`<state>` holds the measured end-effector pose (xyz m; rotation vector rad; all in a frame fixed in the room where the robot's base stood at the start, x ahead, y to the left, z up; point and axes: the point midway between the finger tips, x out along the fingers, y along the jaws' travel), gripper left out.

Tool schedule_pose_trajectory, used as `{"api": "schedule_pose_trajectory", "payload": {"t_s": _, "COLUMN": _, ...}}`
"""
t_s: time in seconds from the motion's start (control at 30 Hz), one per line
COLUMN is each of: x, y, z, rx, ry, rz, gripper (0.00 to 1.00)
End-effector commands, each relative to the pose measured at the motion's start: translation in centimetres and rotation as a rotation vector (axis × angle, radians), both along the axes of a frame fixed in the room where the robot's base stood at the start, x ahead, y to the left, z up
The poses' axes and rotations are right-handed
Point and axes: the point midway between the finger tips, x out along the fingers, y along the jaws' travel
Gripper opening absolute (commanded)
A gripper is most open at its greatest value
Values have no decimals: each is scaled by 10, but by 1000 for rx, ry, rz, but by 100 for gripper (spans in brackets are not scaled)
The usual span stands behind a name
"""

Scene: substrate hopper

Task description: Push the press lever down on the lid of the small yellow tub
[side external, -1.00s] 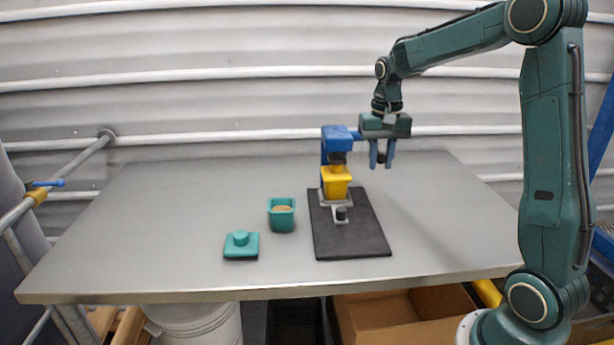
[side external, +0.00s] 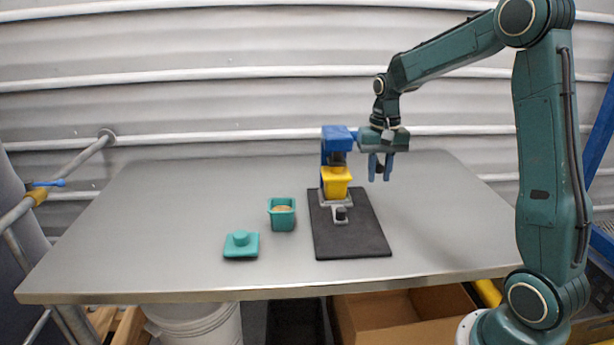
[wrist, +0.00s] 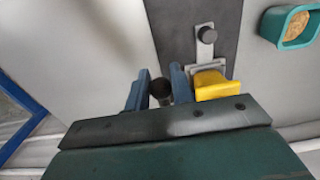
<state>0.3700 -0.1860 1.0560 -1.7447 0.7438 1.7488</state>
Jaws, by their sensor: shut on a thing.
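The small yellow tub (side external: 336,185) stands under the blue press (side external: 337,140); a dark plunger hangs just above it. Its lid is not clearly distinguishable. The tub also shows in the wrist view (wrist: 212,86). A short blue piece projects from the press head towards my gripper (side external: 381,177). My gripper is to the right of the press, pointing down, with its blue fingers shut on a dark round grip (wrist: 161,88). The grip seems to be the end of the press lever; its join to the press is hidden behind my gripper.
The press stands on a black mat (side external: 352,238), with a grey clamp and dark knob (side external: 341,214) in front of the tub. A teal tub with tan contents (side external: 282,218) and a teal lid (side external: 241,247) lie to the left. The table's left side (side external: 150,220) is clear.

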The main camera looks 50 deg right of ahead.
Motion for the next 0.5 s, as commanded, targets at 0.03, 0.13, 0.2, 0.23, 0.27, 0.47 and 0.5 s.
{"api": "schedule_pose_trajectory", "payload": {"t_s": 0.03, "x": 0, "y": 0, "z": 2, "rx": 1, "ry": 1, "rz": 0, "gripper": 15}}
{"api": "schedule_pose_trajectory", "payload": {"t_s": 0.13, "x": 0, "y": 0, "z": 7, "rx": 0, "ry": 0, "rz": 0, "gripper": 15}}
{"api": "schedule_pose_trajectory", "payload": {"t_s": 0.2, "x": 1, "y": 0, "z": 12, "rx": -1, "ry": -3, "rz": 0, "gripper": 15}}
{"api": "schedule_pose_trajectory", "payload": {"t_s": 0.23, "x": 1, "y": -1, "z": 14, "rx": -2, "ry": -3, "rz": -1, "gripper": 15}}
{"api": "schedule_pose_trajectory", "payload": {"t_s": 0.27, "x": 1, "y": -1, "z": 16, "rx": -1, "ry": -3, "rz": -1, "gripper": 15}}
{"api": "schedule_pose_trajectory", "payload": {"t_s": 0.47, "x": 1, "y": -1, "z": 31, "rx": -4, "ry": -6, "rz": -1, "gripper": 15}}
{"api": "schedule_pose_trajectory", "payload": {"t_s": 0.5, "x": 1, "y": -1, "z": 34, "rx": -4, "ry": -6, "rz": -1, "gripper": 15}}
